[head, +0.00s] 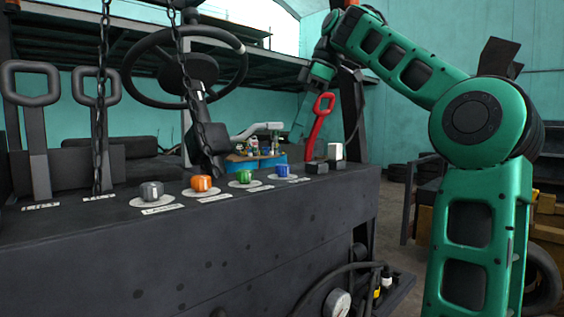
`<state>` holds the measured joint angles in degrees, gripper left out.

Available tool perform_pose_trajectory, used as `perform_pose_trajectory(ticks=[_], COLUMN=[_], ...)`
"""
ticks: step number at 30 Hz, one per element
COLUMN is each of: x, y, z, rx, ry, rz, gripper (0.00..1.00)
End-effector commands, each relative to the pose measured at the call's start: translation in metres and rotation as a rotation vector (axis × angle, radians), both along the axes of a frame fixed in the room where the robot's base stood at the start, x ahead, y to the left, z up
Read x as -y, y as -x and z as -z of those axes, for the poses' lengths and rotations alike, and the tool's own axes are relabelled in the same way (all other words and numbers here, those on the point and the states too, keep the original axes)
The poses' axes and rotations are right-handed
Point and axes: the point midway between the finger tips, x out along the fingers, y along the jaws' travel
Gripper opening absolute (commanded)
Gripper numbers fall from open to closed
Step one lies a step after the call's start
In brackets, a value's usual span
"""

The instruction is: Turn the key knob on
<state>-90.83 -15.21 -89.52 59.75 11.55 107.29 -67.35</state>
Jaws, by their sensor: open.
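Four-knob row on the dark panel (150,245): a grey knob (152,191), an orange knob (201,184), a green knob (244,177) and a blue knob (282,170). Each sits on a pale round plate with a small label beside it. The labels are too small to read, so I cannot tell which is the key knob. My green arm rises at the right, bends over to the left and comes down behind the red lever. I cannot make out my gripper's fingers there; nothing of mine touches the knobs.
A red lever (319,126) stands at the panel's right end, by a white-topped switch (335,152). Two dark loop-handled levers stand at the left. A chain (192,90) hangs before the steering wheel (243,70). Space above the knobs is mostly clear.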

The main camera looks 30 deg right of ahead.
Motion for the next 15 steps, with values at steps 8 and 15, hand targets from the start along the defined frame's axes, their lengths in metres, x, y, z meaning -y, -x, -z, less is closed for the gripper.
perform_pose_trajectory(ticks=[8,15], x=[-0.013,-0.023], y=[-0.008,-0.014], z=[0.039,0.063], rx=[-0.004,-0.002], ry=[0.0,-0.001], rz=[0.0,-0.001], gripper=[0.48,0.48])
